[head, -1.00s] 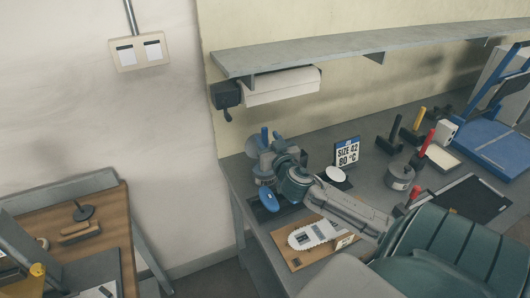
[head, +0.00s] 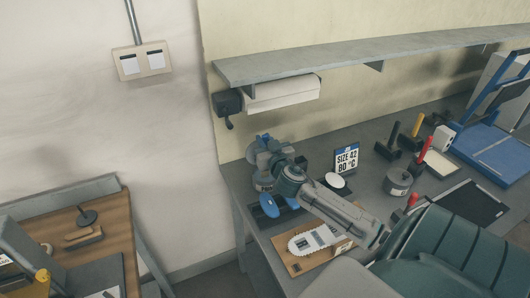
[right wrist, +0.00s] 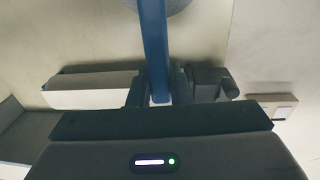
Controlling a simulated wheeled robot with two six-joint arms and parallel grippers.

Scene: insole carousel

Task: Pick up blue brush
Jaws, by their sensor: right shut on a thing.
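The blue brush (right wrist: 153,45) shows in the right wrist view as a long blue handle running up from between my right gripper's fingers (right wrist: 160,88). The fingers are shut on it. Its far end meets a grey rounded thing (right wrist: 165,5) at the top edge. In the head view my right gripper (head: 268,158) is at the back left of the bench, beside the wall. Only a small blue part shows there; the arm hides most of the brush. My left gripper is out of view.
The grey bench (head: 375,180) holds a blue oval pad (head: 268,206), a SIZE 42 sign (head: 346,159), a board with a white insole (head: 312,240), and a blue-framed press (head: 490,150). A shelf (head: 350,56) and paper roll (head: 282,93) are above. A brown table (head: 110,235) stands at left.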

